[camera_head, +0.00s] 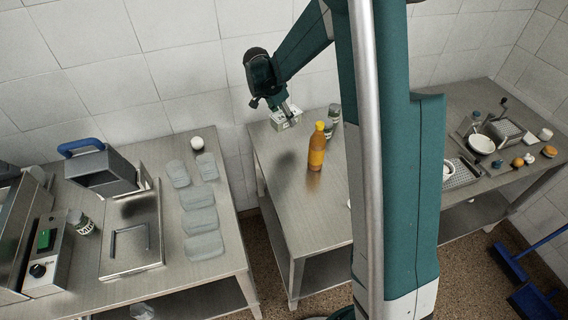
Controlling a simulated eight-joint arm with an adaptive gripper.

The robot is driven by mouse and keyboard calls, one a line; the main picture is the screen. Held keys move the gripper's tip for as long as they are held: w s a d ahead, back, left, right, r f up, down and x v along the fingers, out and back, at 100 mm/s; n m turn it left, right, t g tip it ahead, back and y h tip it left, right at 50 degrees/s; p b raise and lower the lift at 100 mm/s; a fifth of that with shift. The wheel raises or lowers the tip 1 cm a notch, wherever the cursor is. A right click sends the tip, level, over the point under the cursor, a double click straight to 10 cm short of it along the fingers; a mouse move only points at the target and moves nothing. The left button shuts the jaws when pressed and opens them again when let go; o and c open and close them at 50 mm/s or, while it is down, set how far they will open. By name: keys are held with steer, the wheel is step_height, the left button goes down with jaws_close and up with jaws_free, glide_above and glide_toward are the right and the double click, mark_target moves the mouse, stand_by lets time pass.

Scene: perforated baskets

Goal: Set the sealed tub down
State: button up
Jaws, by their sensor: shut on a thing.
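My gripper (285,109) points down at the back left of the middle metal table (325,210). It is shut on a small pale tub with dark markings, the sealed tub (287,121). The tub looks a little tilted and is partly covered from above by the fingers. A dark shadow lies on the tabletop in front of it, and the tub appears to be above the surface, though the gap is hard to judge.
An orange bottle (317,147) stands to the right of the tub, with jars (334,114) behind it. The middle table's front left is clear.

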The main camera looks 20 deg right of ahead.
steer(key=s+a, duration=0.3)
steer(key=s, duration=0.5)
steer(key=s+a, duration=0.3)
steer(key=s, duration=0.5)
steer(key=shift+f+n+b, duration=0.15)
steer(key=shift+n+b, duration=0.25)
steer(key=shift+a, duration=0.1)
steer(key=shift+f+b, duration=0.3)
steer(key=shift+f, duration=2.6)
steer(key=shift+f, duration=2.1)
steer(key=shift+f+b, duration=0.15)
steer(key=shift+b, duration=0.25)
steer(key=o, duration=1)
steer(key=shift+o, duration=0.2)
